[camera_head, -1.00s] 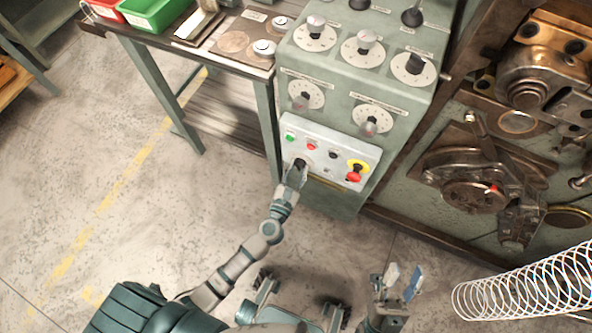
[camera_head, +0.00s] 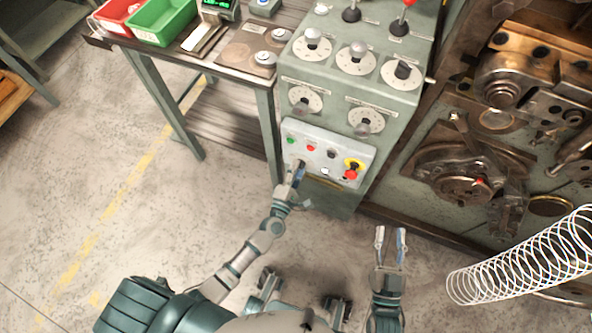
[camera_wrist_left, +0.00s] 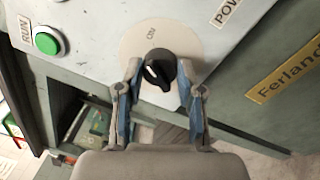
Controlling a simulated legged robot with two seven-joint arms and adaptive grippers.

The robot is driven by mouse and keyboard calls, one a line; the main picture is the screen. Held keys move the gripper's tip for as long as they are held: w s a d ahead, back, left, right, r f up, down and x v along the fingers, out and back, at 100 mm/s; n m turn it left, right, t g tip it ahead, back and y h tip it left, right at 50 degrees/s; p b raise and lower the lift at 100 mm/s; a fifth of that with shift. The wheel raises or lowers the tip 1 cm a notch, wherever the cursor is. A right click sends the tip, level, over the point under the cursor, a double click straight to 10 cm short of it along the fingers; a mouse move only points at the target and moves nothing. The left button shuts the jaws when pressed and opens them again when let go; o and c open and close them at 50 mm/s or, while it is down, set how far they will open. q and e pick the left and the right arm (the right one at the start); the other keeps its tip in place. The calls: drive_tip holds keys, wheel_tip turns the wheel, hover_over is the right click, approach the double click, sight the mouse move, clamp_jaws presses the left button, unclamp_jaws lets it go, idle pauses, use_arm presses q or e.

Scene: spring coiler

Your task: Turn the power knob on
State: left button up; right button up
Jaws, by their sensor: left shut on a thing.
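The black power knob (camera_wrist_left: 160,68) sits on a pale round plate (camera_wrist_left: 186,40) on the sloped control panel (camera_head: 322,143). My left gripper (camera_wrist_left: 160,85) has one finger on each side of the knob and is shut on it. A white pointer line shows on the knob, and an "ON" mark is on the plate above it. In the head view, my left gripper (camera_head: 298,170) is at the panel's lower left and mostly hides the knob. My right gripper (camera_head: 390,242) is open and empty, right of the panel over the floor.
A green RUN button (camera_wrist_left: 47,41) is left of the knob. A red emergency button on yellow (camera_head: 352,170) is at the panel's right. Dials (camera_head: 357,57) and levers are above. A table (camera_head: 262,75) with bins stands left, and a white wire coil (camera_head: 520,265) is at right.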

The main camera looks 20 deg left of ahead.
use_arm(q)
drive_tip(key=shift+d+f+m+p, duration=0.15)
drive_tip(key=shift+m+p, duration=0.35)
drive_tip(key=shift+m, duration=1.1)
use_arm(e)
drive_tip(key=shift+d+f+g+h, duration=0.1)
drive_tip(key=shift+f+g+h, duration=0.2)
drive_tip(key=shift+f+g, duration=1.05)
drive_tip(key=shift+f, duration=0.15)
use_arm(q)
drive_tip(key=o, duration=0.9)
drive_tip(key=shift+f, duration=0.1)
drive_tip(key=shift+o, duration=1.2)
use_arm(e)
drive_tip(key=shift+w+d, duration=0.1)
drive_tip(key=shift+w, duration=0.05)
use_arm(q)
drive_tip(key=s, duration=1.2)
drive_tip(key=shift+a+f, duration=0.2)
drive_tip(key=shift+f, duration=0.15)
